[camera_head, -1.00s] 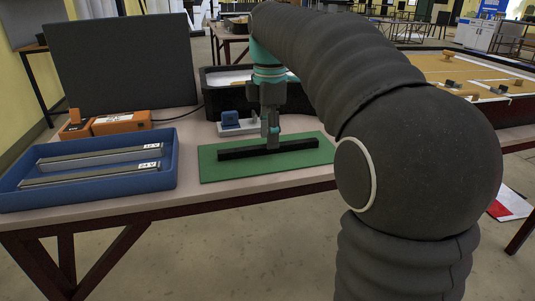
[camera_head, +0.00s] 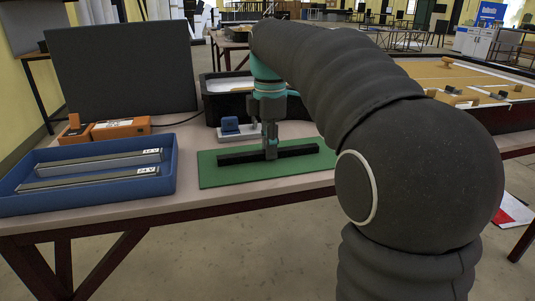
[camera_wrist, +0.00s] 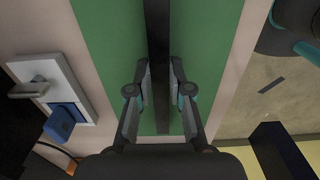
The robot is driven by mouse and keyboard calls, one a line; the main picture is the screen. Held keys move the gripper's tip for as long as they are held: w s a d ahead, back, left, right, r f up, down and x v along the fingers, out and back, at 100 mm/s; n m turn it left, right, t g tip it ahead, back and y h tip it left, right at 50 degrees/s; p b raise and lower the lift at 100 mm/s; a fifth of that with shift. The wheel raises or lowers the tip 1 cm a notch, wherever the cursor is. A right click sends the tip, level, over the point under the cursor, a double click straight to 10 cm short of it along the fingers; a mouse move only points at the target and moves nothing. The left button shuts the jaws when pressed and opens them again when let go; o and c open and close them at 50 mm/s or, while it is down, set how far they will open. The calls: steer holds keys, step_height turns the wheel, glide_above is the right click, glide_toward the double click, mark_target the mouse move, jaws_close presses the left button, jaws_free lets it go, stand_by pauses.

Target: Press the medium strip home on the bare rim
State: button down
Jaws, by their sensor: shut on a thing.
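A long dark strip (camera_head: 240,157) lies along the green mat (camera_head: 215,178) on the bench. My gripper (camera_head: 270,153) points down at the middle of this strip. In the wrist view, the fingers (camera_wrist: 161,68) are on both sides of the dark strip (camera_wrist: 157,22), which runs between them. The gripper is shut on it. The strip appears low at the mat; any small gap beneath it cannot be told. Two more strips, a rear one (camera_head: 100,163) and a front one (camera_head: 85,181), lie in the blue tray. The front one's label reads 24 V. A rim is not clearly seen.
The blue tray (camera_head: 170,176) is at left. An orange device (camera_head: 120,128) and a dark panel (camera_head: 120,65) stand behind it. A blue-and-white fixture (camera_head: 232,128) and a black box (camera_head: 212,105) with a pale interior are behind the mat. The mat's front strip is clear.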

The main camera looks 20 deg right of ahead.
steer(key=shift+r+p, duration=1)
steer(key=shift+p, duration=0.05)
steer(key=c, duration=1.7)
jaws_free()
steer(key=shift+c, duration=0.2)
jaws_close()
steer(key=shift+r+p, duration=0.45)
steer(key=shift+r, duration=1.55)
